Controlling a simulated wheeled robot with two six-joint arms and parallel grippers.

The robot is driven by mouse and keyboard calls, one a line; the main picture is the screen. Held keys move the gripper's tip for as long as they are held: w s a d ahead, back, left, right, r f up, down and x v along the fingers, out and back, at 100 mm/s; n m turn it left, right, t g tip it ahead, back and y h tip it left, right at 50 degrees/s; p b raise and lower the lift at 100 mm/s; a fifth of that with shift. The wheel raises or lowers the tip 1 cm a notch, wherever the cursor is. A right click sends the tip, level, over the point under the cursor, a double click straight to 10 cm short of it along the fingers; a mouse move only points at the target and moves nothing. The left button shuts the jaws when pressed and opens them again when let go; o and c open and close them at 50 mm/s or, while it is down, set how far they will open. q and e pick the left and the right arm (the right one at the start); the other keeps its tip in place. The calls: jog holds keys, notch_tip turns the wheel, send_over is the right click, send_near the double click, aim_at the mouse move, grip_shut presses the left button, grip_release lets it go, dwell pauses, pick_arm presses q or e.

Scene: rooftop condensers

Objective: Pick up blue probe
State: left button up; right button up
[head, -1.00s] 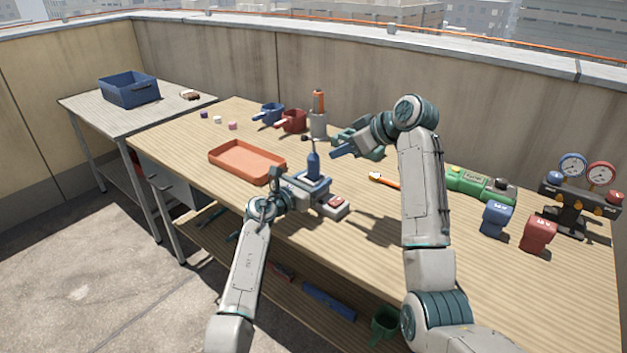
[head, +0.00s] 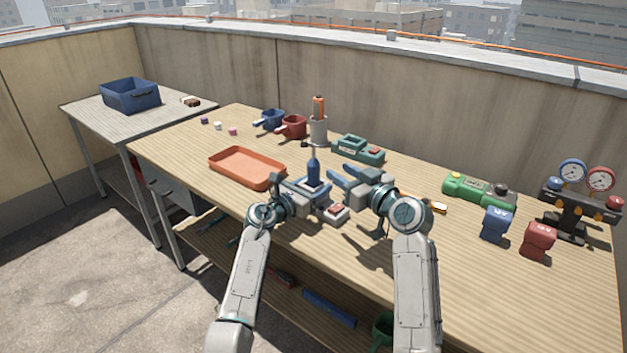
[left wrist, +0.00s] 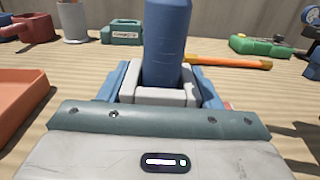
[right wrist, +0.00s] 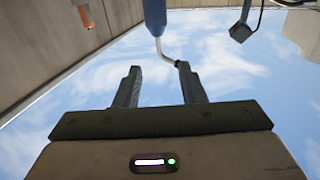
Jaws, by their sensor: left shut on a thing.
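The blue probe (head: 313,174) stands upright in my left gripper (head: 312,187), above the workbench. The left wrist view shows its thick blue handle (left wrist: 167,40) rising from between the pale jaw pads; its lower end is hidden by the jaws. My right gripper (head: 338,179) is just right of the probe, its jaws apart and pointing left toward it. In the right wrist view, which appears upside down, the probe (right wrist: 155,14) shows a thin bent metal tip, and my open right jaws (right wrist: 160,80) have nothing between them.
An orange tray (head: 247,182) lies left of my left gripper. A small grey block with a red top (head: 335,213) sits just below the grippers. A teal case (head: 358,150) and an orange-handled tool (head: 424,203) lie near my right gripper.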

aim_at(314, 158)
jog(key=x, duration=0.6)
jog(key=shift+w+a+f, duration=0.2)
jog(key=shift+w+f, duration=0.1)
jog(key=shift+x, duration=2.65)
jog(key=shift+w+d, duration=0.1)
jog(key=shift+d, duration=0.05)
jog(key=shift+c, duration=0.3)
grip_shut()
